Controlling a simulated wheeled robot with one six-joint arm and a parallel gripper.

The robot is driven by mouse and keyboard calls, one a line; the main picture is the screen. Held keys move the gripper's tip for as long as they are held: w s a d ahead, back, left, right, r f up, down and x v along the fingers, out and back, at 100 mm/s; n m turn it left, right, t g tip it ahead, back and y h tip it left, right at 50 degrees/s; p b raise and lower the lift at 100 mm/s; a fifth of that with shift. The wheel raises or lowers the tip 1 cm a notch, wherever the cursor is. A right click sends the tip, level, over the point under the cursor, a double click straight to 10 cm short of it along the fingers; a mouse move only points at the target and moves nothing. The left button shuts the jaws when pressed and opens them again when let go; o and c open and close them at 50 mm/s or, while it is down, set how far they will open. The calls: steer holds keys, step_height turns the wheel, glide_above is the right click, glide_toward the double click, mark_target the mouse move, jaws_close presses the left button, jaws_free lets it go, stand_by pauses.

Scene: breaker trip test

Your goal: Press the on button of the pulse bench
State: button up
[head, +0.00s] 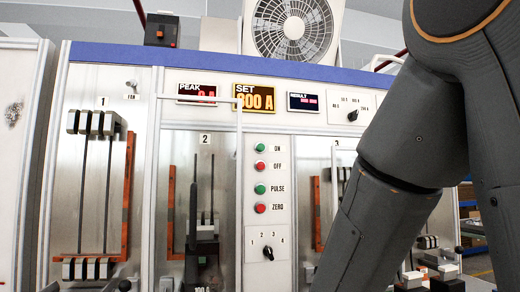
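The pulse bench (225,140) fills the left and middle of the head view, a metal cabinet with a blue top band. Its ON button (260,147) is a small green round button at the top of a column in the middle panel, clear of anything in front. My arm comes down from the upper right and leaves the frame at the bottom, right of the buttons. My gripper is out of view.
The displays are PEAK (197,93), SET (254,97) reading about 800 A, and RESULT (302,102). A selector knob (268,252) is below the buttons. A vertical handle bar (239,190) stands left of the buttons. A fan (292,28) is on top. My arm partly covers bay 3.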

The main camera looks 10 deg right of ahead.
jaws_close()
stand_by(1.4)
